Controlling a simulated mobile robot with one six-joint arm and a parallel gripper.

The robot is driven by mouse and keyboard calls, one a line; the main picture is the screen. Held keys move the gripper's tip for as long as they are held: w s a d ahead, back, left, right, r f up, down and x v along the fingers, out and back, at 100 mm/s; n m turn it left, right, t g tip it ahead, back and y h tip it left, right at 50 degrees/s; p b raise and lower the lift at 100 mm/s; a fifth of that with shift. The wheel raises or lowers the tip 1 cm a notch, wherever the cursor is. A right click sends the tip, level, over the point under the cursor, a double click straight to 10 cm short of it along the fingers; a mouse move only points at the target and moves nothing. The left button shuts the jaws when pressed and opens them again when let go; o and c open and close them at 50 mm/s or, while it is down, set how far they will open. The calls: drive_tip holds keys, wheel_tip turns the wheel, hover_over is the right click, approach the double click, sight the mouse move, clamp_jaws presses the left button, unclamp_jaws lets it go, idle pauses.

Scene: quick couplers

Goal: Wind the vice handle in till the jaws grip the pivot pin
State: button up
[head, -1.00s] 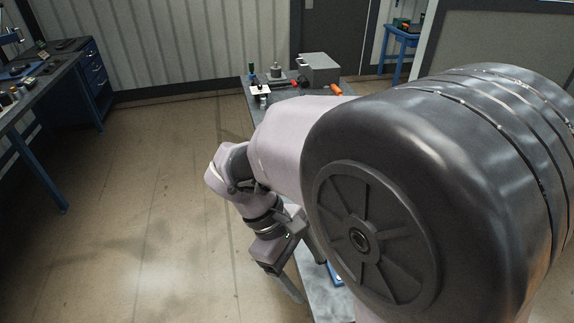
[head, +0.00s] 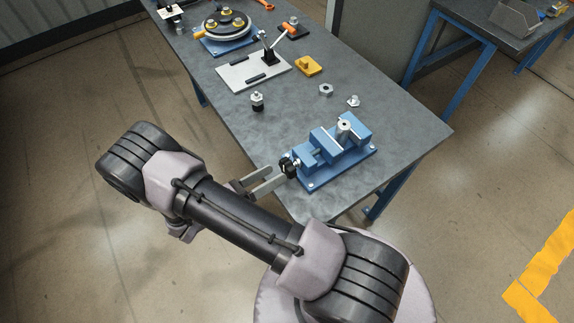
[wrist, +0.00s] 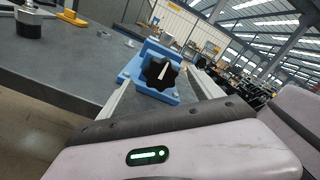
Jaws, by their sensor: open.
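The blue vice (head: 327,146) stands on its base near the corner of the grey workbench. Its black lobed handle (head: 289,167) faces left, toward my gripper, and shows large in the wrist view (wrist: 161,74). The silver pivot pin (head: 344,128) stands upright at the vice jaws; I cannot tell if there is a gap around it. My gripper (head: 277,178) is open, its two grey fingers pointing at the handle. In the wrist view the handle appears between the fingers; contact cannot be told. The pin is not clear in the wrist view.
The workbench (head: 400,150) also holds a nut (head: 326,90), a small bolt (head: 353,101), a black-and-silver fitting (head: 257,101), a yellow block (head: 309,66) and a white plate with a clamp (head: 250,72). Open floor lies left of the bench.

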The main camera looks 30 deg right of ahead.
sight(283, 169)
drive_tip(key=d, duration=0.6)
drive_tip(key=shift+w, duration=0.1)
drive_tip(key=shift+c, duration=0.4)
drive_tip(key=c, duration=1.3)
drive_tip(key=shift+m, duration=0.3)
